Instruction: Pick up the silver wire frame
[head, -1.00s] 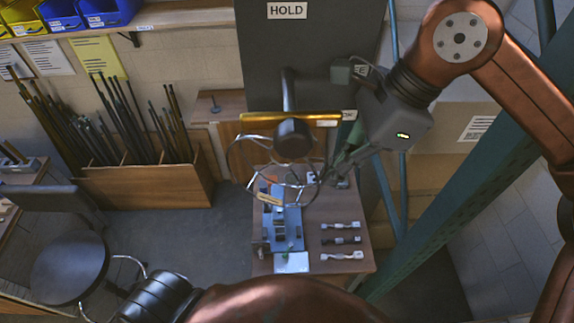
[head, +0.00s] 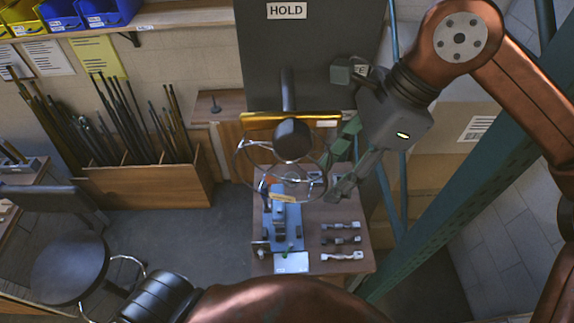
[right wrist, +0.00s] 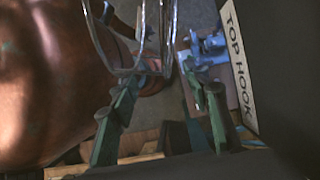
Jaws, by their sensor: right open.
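The silver wire frame (head: 236,163) hangs by the dark panel, around and below the dark round end of a hook-like bar (head: 292,140). Its rings and wires look roughly level. My right gripper (head: 336,172) is just right of the frame with its green fingers spread apart. In the right wrist view the wires of the frame (right wrist: 165,35) show beyond and partly between the open fingers (right wrist: 165,92). I cannot tell whether a finger touches the wire. My left gripper is not in view.
The dark panel (head: 325,60) with a HOLD label stands behind. Below is a small wooden table (head: 320,205) with a blue fixture (head: 285,222) and several small parts. A teal post (head: 440,215) runs close on the right. A stool (head: 70,268) stands at left.

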